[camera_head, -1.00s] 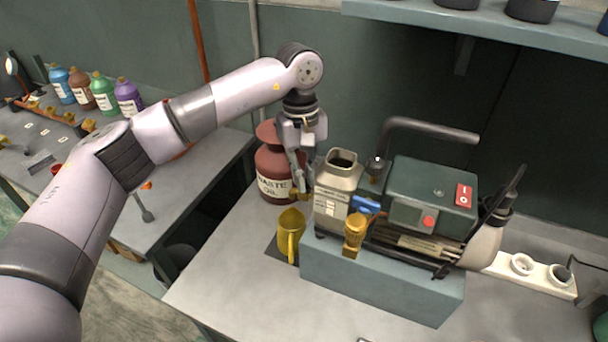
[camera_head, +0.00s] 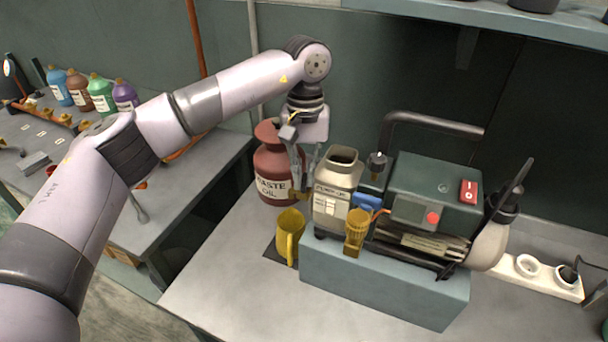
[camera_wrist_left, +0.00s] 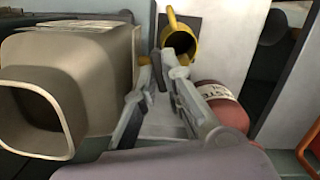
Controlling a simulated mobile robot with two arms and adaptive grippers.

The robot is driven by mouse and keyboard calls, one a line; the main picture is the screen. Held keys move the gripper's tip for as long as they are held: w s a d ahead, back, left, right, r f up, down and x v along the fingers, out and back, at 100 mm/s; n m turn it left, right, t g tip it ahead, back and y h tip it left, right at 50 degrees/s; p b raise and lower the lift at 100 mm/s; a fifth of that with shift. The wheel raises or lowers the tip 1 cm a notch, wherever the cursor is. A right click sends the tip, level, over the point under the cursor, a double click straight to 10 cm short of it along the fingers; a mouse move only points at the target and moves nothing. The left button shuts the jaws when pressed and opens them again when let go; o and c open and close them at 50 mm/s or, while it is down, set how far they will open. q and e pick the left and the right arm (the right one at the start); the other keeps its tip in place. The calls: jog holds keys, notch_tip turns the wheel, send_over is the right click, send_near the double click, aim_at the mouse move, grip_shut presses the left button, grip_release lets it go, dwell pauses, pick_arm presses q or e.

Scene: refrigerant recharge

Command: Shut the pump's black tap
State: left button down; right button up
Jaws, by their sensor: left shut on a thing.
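The pump (camera_head: 425,205) stands on a grey-blue block, with a beige oil housing (camera_head: 333,185) at its left end. My left gripper (camera_head: 302,190) points down beside the left side of that housing. Its fingers, also in the left wrist view (camera_wrist_left: 166,68), are closed at the housing's side, on what I take to be the black tap. A small brass piece shows by the fingertips. A yellow jug (camera_head: 290,232) stands just below them, and its mouth shows in the left wrist view (camera_wrist_left: 180,40). My right gripper is not in view.
A red-brown waste oil bottle (camera_head: 272,165) stands close behind and left of my left gripper. A grey pipe handle (camera_head: 435,122) rises over the pump. A white power strip (camera_head: 540,278) lies at the right. The table front (camera_head: 245,305) is clear.

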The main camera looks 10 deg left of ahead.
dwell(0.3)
pick_arm(q)
jog(key=m, duration=0.2)
jog(key=shift+f+m+b, duration=0.1)
jog(key=shift+m+b, duration=0.3)
jog(key=c, duration=2)
grip_release()
jog(key=shift+d, duration=0.1)
jog(key=o, duration=0.4)
jog(key=shift+a, duration=0.2)
jog(key=shift+d, duration=0.15)
